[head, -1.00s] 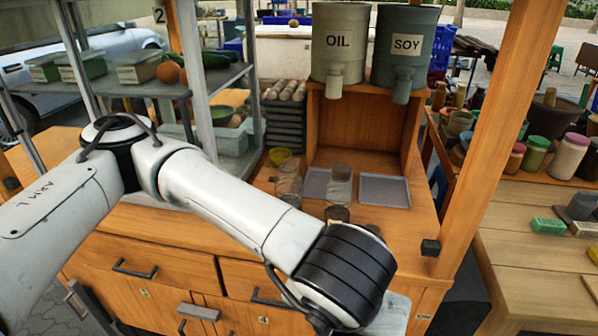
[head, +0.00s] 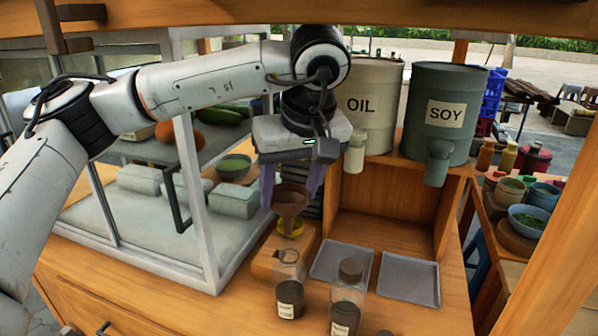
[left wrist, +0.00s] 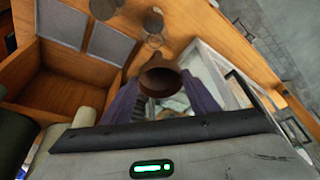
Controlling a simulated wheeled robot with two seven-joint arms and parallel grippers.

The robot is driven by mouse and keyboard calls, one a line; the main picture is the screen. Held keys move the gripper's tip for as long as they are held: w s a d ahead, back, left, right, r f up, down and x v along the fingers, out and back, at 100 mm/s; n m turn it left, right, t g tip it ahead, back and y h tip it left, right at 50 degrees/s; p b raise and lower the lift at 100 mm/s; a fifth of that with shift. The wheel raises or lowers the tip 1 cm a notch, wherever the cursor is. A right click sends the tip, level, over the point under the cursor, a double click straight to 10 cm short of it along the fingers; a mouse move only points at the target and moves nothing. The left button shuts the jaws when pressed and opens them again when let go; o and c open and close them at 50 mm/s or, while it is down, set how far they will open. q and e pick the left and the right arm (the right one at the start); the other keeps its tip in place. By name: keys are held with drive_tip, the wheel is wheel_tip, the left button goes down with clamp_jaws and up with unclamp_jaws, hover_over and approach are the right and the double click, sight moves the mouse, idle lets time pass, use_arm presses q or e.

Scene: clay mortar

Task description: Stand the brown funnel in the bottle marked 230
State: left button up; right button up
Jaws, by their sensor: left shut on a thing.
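The brown funnel (head: 291,199) is held upright between the purple fingers of my left gripper (head: 291,192), which is shut on it. It also shows in the left wrist view (left wrist: 161,78), its wide mouth facing the camera. Two clear bottles with white labels and dark contents stand on the counter: a left one (head: 288,284) with an open-looking top, and a right one (head: 346,302) with a dark cap. Their label marks are too small to read. The funnel is behind and above the left bottle, apart from it. My right gripper is not in view.
A wooden block (head: 268,262) and a yellow bowl (head: 290,230) are below the gripper. Two grey trays (head: 409,279) lie to the right. The OIL (head: 372,100) and SOY (head: 445,112) containers stand on a shelf close right of the gripper. A glass-framed case (head: 208,258) stands left.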

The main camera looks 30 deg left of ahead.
use_arm(q)
drive_tip(key=shift+w+a+r, duration=0.2)
drive_tip(key=shift+w+r, duration=0.1)
drive_tip(key=shift+r, duration=0.4)
drive_tip(key=shift+w+f, duration=0.1)
drive_tip(key=shift+w, duration=0.05)
drive_tip(key=shift+f+b, duration=0.4)
drive_tip(key=shift+s+f+b, duration=0.35)
drive_tip(key=shift+f+b, duration=0.2)
drive_tip(key=shift+f, duration=0.1)
drive_tip(key=shift+f+b, duration=0.3)
drive_tip(key=shift+f, duration=0.05)
drive_tip(key=shift+w+f+b, duration=0.15)
drive_tip(key=shift+f+b, duration=0.15)
drive_tip(key=shift+f, duration=0.25)
drive_tip(key=shift+d, duration=0.1)
drive_tip(key=shift+f, duration=0.25)
